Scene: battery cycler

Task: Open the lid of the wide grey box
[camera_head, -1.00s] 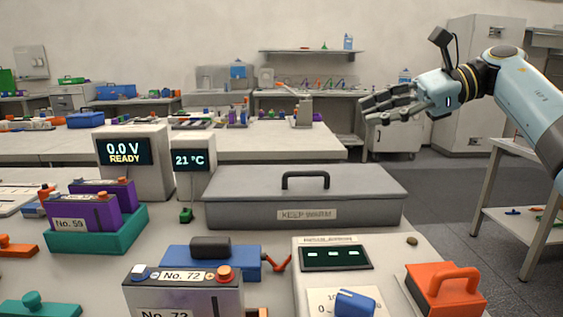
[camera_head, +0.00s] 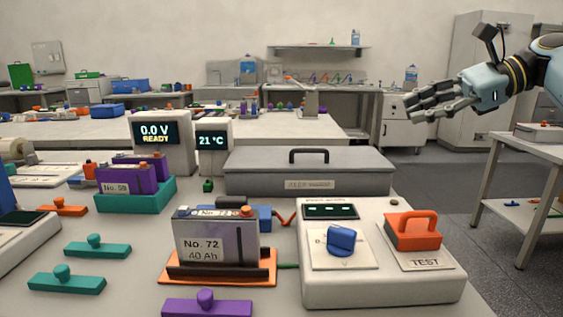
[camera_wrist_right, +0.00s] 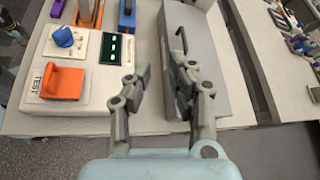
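The wide grey box (camera_head: 250,182) stands on the bench behind the tester, with its flat lid (camera_head: 350,160) closed. A black handle (camera_head: 309,156) arches up from the middle of the lid, and a label is on the front. My right gripper (camera_head: 418,104) is raised at the upper right of the head view, to the right of the box and apart from it. In the right wrist view its fingers (camera_wrist_right: 160,85) are spread with nothing between them. The box (camera_wrist_right: 225,95) lies beyond and to the right of the fingers there. My left gripper is not in view.
Open floor (camera_head: 430,185) lies to the right.

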